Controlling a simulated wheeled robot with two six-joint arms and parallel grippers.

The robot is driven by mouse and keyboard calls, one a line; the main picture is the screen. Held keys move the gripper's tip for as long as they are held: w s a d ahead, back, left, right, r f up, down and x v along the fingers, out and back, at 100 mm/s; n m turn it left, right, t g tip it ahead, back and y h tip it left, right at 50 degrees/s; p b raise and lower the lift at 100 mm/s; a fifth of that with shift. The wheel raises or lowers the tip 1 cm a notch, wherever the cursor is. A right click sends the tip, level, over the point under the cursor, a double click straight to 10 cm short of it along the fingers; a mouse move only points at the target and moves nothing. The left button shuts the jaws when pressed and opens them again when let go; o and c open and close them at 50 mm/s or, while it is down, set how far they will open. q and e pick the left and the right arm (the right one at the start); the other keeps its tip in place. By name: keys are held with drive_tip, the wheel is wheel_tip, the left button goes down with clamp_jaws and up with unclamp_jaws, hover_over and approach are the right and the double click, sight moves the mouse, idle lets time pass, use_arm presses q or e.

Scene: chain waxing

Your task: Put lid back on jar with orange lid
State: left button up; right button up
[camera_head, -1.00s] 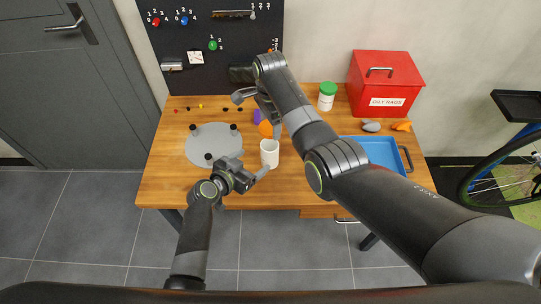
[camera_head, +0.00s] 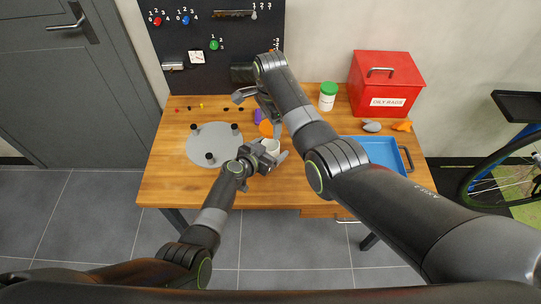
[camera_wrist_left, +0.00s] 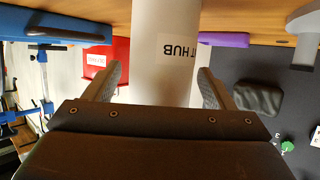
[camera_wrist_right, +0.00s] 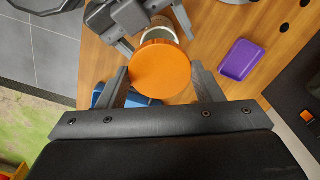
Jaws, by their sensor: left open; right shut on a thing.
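The white jar (camera_head: 270,146) stands on the workbench, partly hidden by my left gripper. My left gripper (camera_head: 272,162) is open, with its fingers either side of the jar (camera_wrist_left: 165,50), whose label reads "T HUB" upside down in the left wrist view. The orange lid (camera_wrist_right: 160,70) is between the fingers of my right gripper (camera_wrist_right: 163,88), which is shut on it. In the head view the lid (camera_head: 266,128) shows just behind the jar. In the right wrist view the jar's pale rim (camera_wrist_right: 160,32) shows partly beneath the lid, apart from it.
A purple tray (camera_wrist_right: 240,60) lies behind the lid. A grey round stand (camera_head: 212,146) with black pegs is left of the jar. A green-lidded jar (camera_head: 327,97), a red oily-rags box (camera_head: 385,85) and a blue tray (camera_head: 385,150) are to the right.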

use_arm(q)
drive_tip(key=shift+w+d+f, duration=0.1)
drive_tip(key=shift+w+d, duration=0.05)
drive_tip(key=shift+w, duration=0.1)
drive_tip(key=c, duration=1.5)
use_arm(e)
drive_tip(key=shift+f, duration=2.5)
